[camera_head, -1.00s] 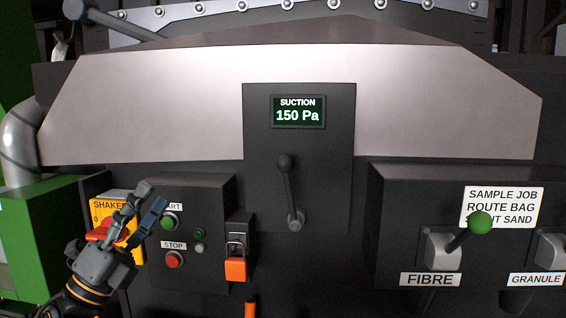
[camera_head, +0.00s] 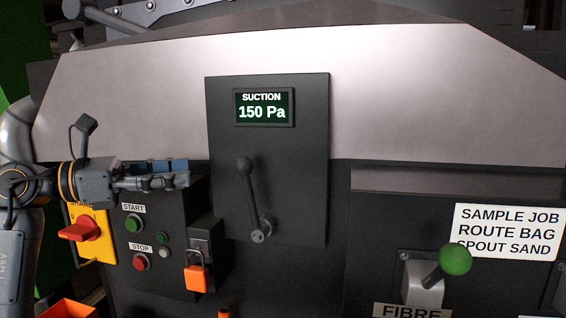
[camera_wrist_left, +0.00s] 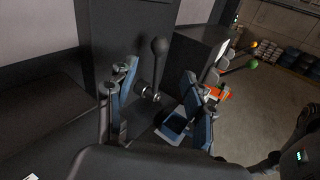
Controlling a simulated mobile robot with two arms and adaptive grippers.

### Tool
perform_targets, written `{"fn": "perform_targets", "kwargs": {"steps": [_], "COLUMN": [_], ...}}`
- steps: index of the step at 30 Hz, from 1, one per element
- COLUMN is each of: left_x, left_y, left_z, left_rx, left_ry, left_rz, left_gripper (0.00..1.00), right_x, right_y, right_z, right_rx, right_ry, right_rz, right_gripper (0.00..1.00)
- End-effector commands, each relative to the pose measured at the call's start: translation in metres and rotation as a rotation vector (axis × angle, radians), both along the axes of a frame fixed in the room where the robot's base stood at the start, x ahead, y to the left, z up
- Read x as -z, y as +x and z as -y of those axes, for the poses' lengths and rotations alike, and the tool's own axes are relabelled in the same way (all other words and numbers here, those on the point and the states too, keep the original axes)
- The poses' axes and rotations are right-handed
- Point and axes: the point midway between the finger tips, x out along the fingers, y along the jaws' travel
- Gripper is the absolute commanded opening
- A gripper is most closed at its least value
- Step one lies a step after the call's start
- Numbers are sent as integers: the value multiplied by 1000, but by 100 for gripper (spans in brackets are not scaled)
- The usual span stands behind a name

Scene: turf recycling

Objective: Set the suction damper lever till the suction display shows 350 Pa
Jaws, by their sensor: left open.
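The suction damper lever (camera_head: 251,195) is a dark lever with a ball knob, pivoted at its bottom on a dark panel (camera_head: 312,200). It stands nearly upright, leaning slightly left. The suction display (camera_head: 263,107) above it reads 150 Pa. My left gripper (camera_head: 186,174) points right, to the left of the lever and apart from it in the head view. It is open and empty. In the left wrist view the lever's knob (camera_wrist_left: 159,46) shows beyond and between the open fingers (camera_wrist_left: 163,108). My right gripper is not in view.
Below my left gripper are the green START button (camera_head: 134,223), the red STOP button (camera_head: 140,263) and a yellow shaker switch with a red handle (camera_head: 80,229). An orange padlock (camera_head: 197,276) hangs below the lever's left. A green-knobbed lever (camera_head: 455,260) stands at right.

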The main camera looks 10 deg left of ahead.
Motion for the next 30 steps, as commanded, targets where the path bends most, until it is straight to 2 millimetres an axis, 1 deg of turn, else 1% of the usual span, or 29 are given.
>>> {"fn": "perform_targets", "kwargs": {"steps": [2, 4, 7, 9, 11, 13, 16, 21, 25, 30], "left_x": [-2, -2, -4, -5, -5, -5, -4, -2, 0, 1], "left_y": [2, 6, 14, 22, 29, 38, 49, 65, 72, 75], "left_z": [2, 8, 23, 35, 47, 60, 78, 100, 110, 115], "left_rx": [-1, 0, 3, 3, 5, 5, 4, 2, 0, -1], "left_ry": [2, 1, 0, -3, -2, -3, -2, -3, -1, 0], "left_rz": [0, -1, -1, -1, -1, -2, -1, -3, 0, 0], "left_gripper": [53, 53, 53, 53, 53, 53, 53, 53, 53, 53], "right_x": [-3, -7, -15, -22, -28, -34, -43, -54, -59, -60], "right_y": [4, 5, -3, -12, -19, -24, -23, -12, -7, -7], "right_z": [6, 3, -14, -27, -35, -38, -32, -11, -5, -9], "right_rx": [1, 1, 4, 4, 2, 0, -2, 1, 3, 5], "right_ry": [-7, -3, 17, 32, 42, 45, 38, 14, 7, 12], "right_rz": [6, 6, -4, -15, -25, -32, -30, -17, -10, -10], "right_gripper": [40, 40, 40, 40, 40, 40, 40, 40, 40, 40]}}
